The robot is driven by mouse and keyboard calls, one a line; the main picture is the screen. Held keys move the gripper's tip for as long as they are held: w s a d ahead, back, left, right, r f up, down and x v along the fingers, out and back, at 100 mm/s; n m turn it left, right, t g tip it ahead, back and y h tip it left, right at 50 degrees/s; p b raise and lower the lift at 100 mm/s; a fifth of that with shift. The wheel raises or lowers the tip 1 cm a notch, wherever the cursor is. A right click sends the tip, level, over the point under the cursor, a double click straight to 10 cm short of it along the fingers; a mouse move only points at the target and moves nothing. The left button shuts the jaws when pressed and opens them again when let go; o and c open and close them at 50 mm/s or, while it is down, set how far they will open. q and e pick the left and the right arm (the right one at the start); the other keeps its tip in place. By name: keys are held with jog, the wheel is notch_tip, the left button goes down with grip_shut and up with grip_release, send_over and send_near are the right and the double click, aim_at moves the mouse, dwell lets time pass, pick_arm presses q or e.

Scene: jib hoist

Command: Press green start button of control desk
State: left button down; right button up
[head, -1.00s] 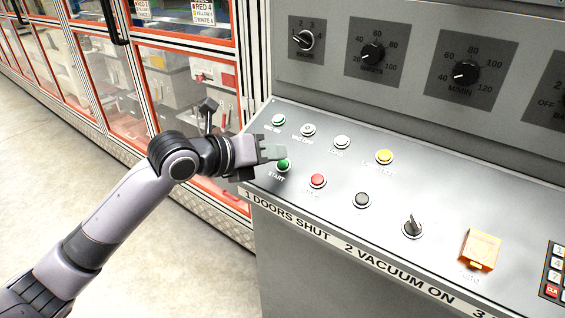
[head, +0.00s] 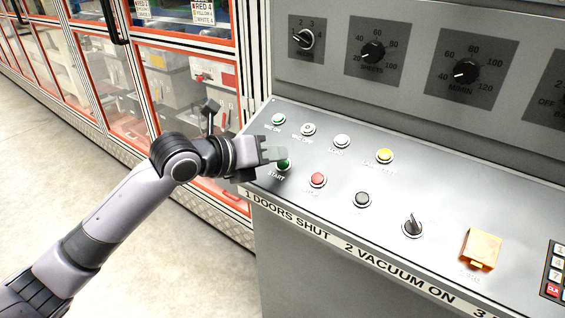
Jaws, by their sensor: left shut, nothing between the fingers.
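The control desk (head: 325,235) has a sloped grey panel with several buttons. The green start button (head: 283,166) sits at the panel's near left, above the printed word START. My left gripper (head: 279,153) comes in from the left, its fingers shut and empty. Its fingertips are at the upper edge of the start button and hide part of it. I cannot tell whether they touch it. My right gripper is not in view.
A red button (head: 317,180) is just right of the start button. Another green button (head: 278,120), a white one (head: 342,142) and a yellow one (head: 385,156) are behind. An orange cover (head: 480,249) is farther right. Glazed red-framed doors (head: 185,85) stand at left.

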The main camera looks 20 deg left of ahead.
pick_arm(q)
jog(key=shift+w+f, duration=0.2)
jog(key=shift+f, duration=0.45)
dwell(0.8)
jog(key=shift+r, duration=0.15)
jog(key=shift+s+r+p, duration=0.35)
jog(key=shift+r+p, duration=0.25)
jog(key=shift+r, duration=0.1)
jog(key=r+p, duration=0.1)
jog(key=s+r+p, duration=0.1)
jog(key=r+p, duration=0.2)
jog(key=shift+s+a+r, duration=0.3)
jog(key=shift+s+a, duration=0.05)
jog(key=shift+s, duration=0.05)
dwell(0.6)
